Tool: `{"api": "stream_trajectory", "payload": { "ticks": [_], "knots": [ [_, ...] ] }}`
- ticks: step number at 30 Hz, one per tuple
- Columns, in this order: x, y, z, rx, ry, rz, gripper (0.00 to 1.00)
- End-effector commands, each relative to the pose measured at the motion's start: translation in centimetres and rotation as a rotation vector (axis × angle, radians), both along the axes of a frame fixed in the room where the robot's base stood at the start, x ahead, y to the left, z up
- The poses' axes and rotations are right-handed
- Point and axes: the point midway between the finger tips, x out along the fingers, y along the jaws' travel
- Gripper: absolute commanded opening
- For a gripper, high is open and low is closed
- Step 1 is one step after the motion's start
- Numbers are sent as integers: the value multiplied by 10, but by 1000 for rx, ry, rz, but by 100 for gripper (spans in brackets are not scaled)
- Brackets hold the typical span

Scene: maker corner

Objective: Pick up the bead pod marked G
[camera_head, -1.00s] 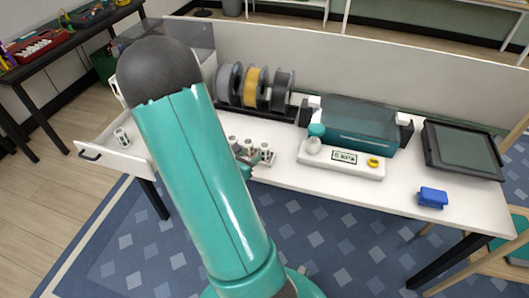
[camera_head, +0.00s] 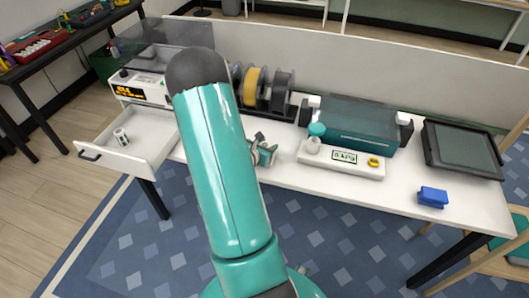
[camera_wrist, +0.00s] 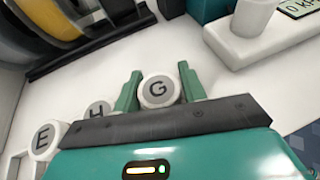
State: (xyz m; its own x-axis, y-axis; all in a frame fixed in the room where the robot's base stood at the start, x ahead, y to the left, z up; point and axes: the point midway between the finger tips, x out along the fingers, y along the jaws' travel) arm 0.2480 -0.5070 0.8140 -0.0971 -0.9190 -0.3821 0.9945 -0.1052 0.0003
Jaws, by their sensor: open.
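The bead pod marked G (camera_wrist: 158,91) shows in the wrist view as a round white cap with a dark letter on a grey disc. My gripper (camera_wrist: 161,78) is open, with one green finger on each side of the G pod. I cannot tell whether the fingers touch it. A pod marked H (camera_wrist: 98,110) and one marked E (camera_wrist: 45,140) stand to its left, H partly hidden by my gripper. In the head view my gripper (camera_head: 263,152) is over the white table, and my arm hides the pods.
An open drawer (camera_head: 150,150) at the left holds one small pod (camera_head: 121,137). Filament spools (camera_head: 257,88) stand behind my gripper. A white scale (camera_head: 340,158) with a teal machine (camera_head: 350,122) behind it is close on the right. A blue block (camera_head: 432,197) lies farther right.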

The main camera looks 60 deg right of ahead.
Motion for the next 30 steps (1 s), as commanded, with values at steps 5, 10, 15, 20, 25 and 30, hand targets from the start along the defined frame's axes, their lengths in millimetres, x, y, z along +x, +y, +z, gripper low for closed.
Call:
{"api": "stream_trajectory", "payload": {
  "ticks": [5, 10, 15, 20, 25, 30],
  "knots": [
    [0, 1, 0, 0, 0, 0, 33],
    [0, 1, 0, 0, 0, 0, 12],
    [0, 1, 0, 0, 0, 0, 12],
    [0, 1, 4, 0, 0, 0, 12],
    [1, 1, 19, -1, -1, 1, 12],
    [6, 12, 45, -1, -4, 4, 12]
  ]
}}
